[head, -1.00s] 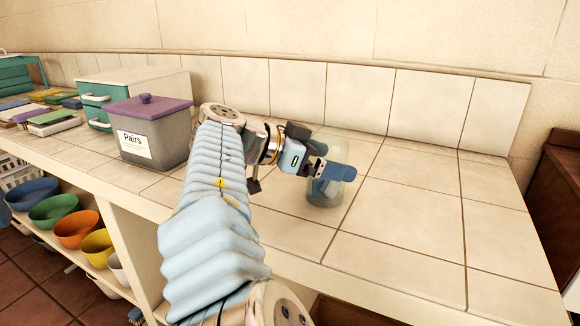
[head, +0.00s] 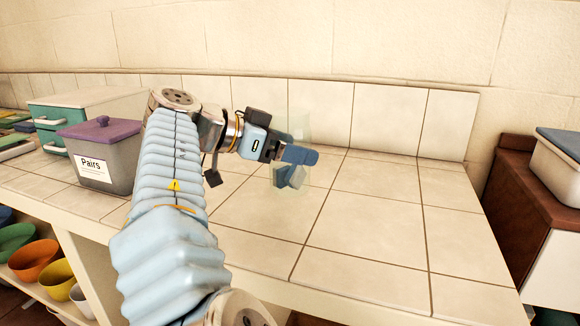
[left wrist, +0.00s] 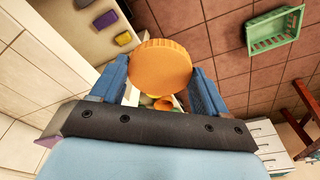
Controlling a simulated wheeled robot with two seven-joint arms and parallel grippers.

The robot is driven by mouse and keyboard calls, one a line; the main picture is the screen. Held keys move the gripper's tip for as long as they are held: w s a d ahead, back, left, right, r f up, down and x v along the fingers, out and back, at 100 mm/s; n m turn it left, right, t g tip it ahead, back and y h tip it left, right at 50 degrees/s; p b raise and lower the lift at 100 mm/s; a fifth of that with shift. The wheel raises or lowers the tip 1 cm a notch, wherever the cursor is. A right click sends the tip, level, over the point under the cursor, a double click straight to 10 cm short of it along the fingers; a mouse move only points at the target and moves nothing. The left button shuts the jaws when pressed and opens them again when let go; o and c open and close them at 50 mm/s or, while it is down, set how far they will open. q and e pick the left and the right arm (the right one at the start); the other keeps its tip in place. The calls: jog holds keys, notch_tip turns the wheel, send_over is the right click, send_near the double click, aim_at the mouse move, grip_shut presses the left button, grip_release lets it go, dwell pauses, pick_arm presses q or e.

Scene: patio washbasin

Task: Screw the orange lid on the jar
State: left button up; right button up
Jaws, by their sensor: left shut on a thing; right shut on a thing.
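The jar (head: 298,128) is clear glass and shows in the head view over the tiled counter. My right gripper (head: 297,163) is shut on it from the left, with its blue fingers at the jar's wall. I cannot tell whether its base touches the tiles. The orange lid (left wrist: 160,66) is round with a ridged edge and shows in the left wrist view. My left gripper (left wrist: 158,80) is shut on the lid, one blue finger at each side. The left gripper and the lid do not show in the head view.
The tiled counter (head: 375,225) is clear right of the jar. A grey bin with a purple lid (head: 100,158) and a teal drawer box (head: 62,110) stand at left. Bowls (head: 35,258) sit on the shelf below. A brown cabinet (head: 507,195) stands at right.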

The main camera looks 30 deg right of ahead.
aim_at(290, 123)
notch_tip(290, 123, up, 4)
jog(key=shift+r, duration=0.2)
jog(key=o, duration=0.7)
jog(key=c, duration=1)
